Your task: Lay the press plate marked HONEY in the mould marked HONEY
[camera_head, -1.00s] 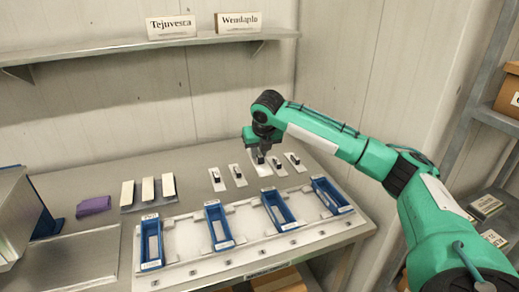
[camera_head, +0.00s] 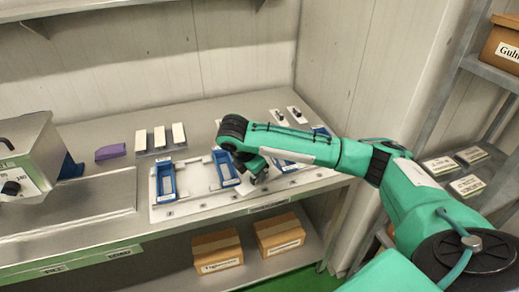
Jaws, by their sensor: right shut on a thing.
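My right gripper (camera_head: 256,176) points down over the front of the mould row, between the second and third blue moulds, shut on a press plate (camera_head: 243,191), a pale piece mostly hidden below the jaws. The far-left blue mould (camera_head: 163,183) and the second blue mould (camera_head: 226,170) look empty. The third blue mould (camera_head: 284,165) and the far-right blue mould (camera_head: 320,131) are partly hidden by my right arm. Two white press plates with dark handles (camera_head: 279,117) lie behind. Markings on moulds and plates are too small to read. My left gripper is not in view.
A metal machine (camera_head: 27,160) stands at the far left. Cardboard boxes (camera_head: 217,250) sit on the lower shelf. The back-middle table is clear.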

